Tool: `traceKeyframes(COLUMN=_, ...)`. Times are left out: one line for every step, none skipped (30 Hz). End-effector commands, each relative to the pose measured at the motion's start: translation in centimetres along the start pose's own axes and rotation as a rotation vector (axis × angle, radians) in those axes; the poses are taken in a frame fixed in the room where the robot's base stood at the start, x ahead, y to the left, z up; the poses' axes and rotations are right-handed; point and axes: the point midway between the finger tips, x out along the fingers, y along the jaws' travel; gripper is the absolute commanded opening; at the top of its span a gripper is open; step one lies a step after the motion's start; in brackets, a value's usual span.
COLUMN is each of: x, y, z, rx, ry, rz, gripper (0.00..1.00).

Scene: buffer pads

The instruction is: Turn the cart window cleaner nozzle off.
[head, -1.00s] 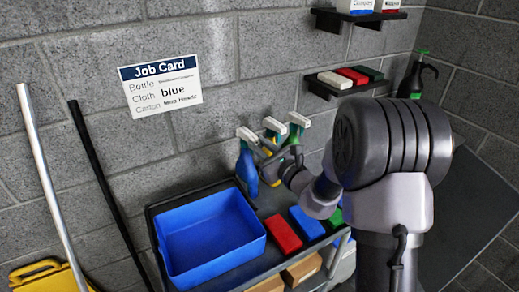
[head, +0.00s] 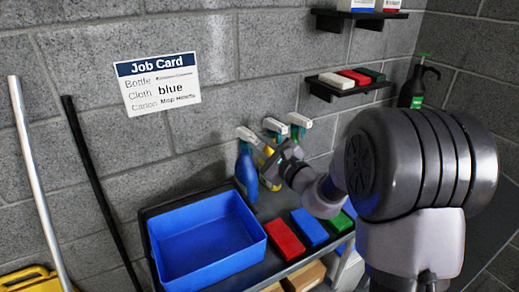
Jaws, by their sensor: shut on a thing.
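Several spray bottles with pale trigger heads stand in a row at the back of the cart. The blue bottle (head: 246,169) is leftmost, with its nozzle head (head: 246,134) above it. A bottle with yellow on it stands behind my gripper, its white head (head: 274,125) showing. A third head (head: 299,119), white and green, is to its right. No label is readable, so I cannot tell by text which is the window cleaner.
A blue bin (head: 207,240) fills the cart's left side. Red (head: 284,239), blue (head: 309,227) and green (head: 341,222) cloths lie on the right. A wall shelf (head: 345,87) holds blocks, with a black bottle (head: 415,85) nearby. Two poles lean at left.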

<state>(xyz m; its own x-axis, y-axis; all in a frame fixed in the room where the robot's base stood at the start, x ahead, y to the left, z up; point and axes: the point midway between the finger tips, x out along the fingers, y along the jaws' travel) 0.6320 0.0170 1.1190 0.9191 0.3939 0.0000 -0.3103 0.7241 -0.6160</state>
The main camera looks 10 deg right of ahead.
Motion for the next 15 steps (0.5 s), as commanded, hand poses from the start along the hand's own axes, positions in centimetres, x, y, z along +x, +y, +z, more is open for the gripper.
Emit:
traceKeyframes(x=-0.01, y=0.15, z=-0.19, rx=-0.019, ry=0.000, rz=0.000, gripper=0.06)
traceKeyframes(x=-0.01, y=0.14, z=-0.17, rx=-0.032, ry=-0.001, rz=-0.001, gripper=0.06)
traceKeyframes(x=-0.02, y=0.13, z=-0.16, rx=-0.047, ry=-0.001, rz=-0.001, gripper=0.06)
traceKeyframes(x=-0.01, y=0.13, z=-0.16, rx=-0.058, ry=-0.001, rz=-0.001, gripper=0.06)
traceKeyframes(x=-0.01, y=0.14, z=-0.17, rx=-0.070, ry=-0.001, rz=-0.001, gripper=0.06)
traceKeyframes(x=-0.01, y=0.16, z=-0.19, rx=-0.086, ry=-0.001, rz=0.000, gripper=0.06)
traceKeyframes(x=-0.01, y=0.17, z=-0.20, rx=-0.097, ry=0.000, rz=0.000, gripper=0.06)
traceKeyframes(x=-0.01, y=0.17, z=-0.20, rx=-0.108, ry=0.000, rz=0.000, gripper=0.06)
traceKeyframes(x=-0.02, y=0.16, z=-0.18, rx=-0.123, ry=-0.001, rz=0.000, gripper=0.06)
traceKeyframes(x=-0.02, y=0.15, z=-0.16, rx=-0.136, ry=-0.001, rz=-0.001, gripper=0.06)
traceKeyframes(x=-0.02, y=0.15, z=-0.16, rx=-0.147, ry=-0.001, rz=-0.001, gripper=0.06)
traceKeyframes(x=-0.02, y=0.16, z=-0.17, rx=-0.162, ry=-0.001, rz=0.000, gripper=0.06)
traceKeyframes(x=-0.02, y=0.17, z=-0.19, rx=-0.173, ry=0.000, rz=0.000, gripper=0.06)
traceKeyframes(x=-0.01, y=0.18, z=-0.20, rx=-0.184, ry=0.000, rz=0.000, gripper=0.06)
traceKeyframes(x=-0.01, y=0.17, z=-0.19, rx=-0.199, ry=-0.001, rz=0.000, gripper=0.06)
